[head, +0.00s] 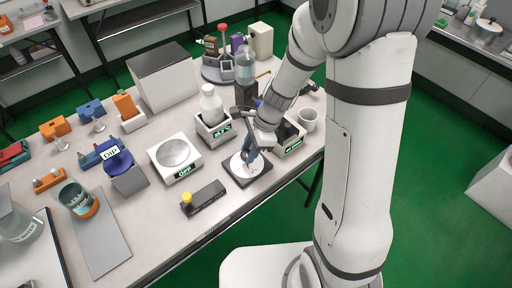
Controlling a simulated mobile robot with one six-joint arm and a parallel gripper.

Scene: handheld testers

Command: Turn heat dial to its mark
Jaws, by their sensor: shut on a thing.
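The heat dial appears to be the round white face (237,167) on a dark square plate (262,180) near the table's front edge. My gripper (250,165) points down over this face, with its tips low at the middle of it. It is shut on a small part there, which looks like the dial's knob. The fingers and a blue part hide most of the knob. The dial's mark and pointer are too small to make out.
A white hotplate (187,172) reading OFF stands left of the dial. A unit holding a white bottle (211,102) stands behind. A dark box with a yellow knob (207,198) lies front left. A white mug (309,119) and a green-labelled unit (291,143) stand close right.

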